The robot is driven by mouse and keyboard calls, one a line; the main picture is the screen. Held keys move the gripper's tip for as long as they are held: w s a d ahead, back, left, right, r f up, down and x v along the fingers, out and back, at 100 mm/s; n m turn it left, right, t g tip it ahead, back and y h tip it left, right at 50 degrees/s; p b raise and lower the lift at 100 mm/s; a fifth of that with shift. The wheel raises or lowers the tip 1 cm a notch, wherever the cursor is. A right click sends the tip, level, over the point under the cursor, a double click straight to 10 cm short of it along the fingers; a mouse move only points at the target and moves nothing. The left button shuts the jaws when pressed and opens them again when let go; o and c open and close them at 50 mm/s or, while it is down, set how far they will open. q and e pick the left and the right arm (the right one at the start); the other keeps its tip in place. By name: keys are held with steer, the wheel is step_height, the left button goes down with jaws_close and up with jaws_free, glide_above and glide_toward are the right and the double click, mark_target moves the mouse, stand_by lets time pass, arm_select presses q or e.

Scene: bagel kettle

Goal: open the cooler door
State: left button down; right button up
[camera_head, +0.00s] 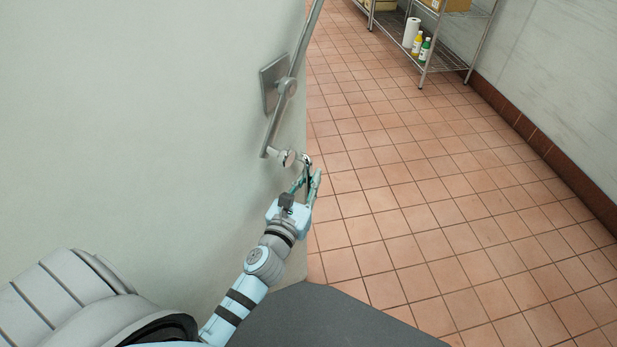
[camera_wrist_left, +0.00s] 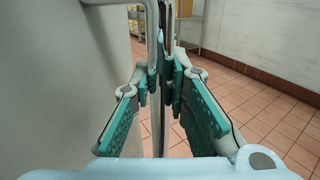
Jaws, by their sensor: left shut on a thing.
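The cooler door (camera_head: 150,120) is a large pale panel filling the left of the head view. It also fills the left of the left wrist view (camera_wrist_left: 60,80). A long metal handle (camera_head: 273,125) with a square plate is mounted near its right edge. My left gripper (camera_head: 311,181) is at the lower end of the handle, by the door's edge. In the left wrist view its teal-padded fingers (camera_wrist_left: 165,85) are shut on the metal handle, which rises between the tips. The fingers partly hide the grasped part. My right gripper is not in view.
Red tiled floor (camera_head: 400,180) lies open to the right of the door. A wire shelf (camera_head: 445,60) with a paper roll (camera_head: 411,32), bottles and boxes stands at the back against the pale wall (camera_head: 560,90). A dark grey surface (camera_head: 320,320) lies at the bottom.

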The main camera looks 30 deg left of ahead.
arm_select(q)
steer(key=c, duration=1.5)
jaws_free()
steer(key=shift+d, duration=0.1)
steer(key=shift+c, duration=0.2)
steer(key=s+d, duration=0.1)
steer(key=s, duration=1.1)
steer(key=shift+d, duration=0.25)
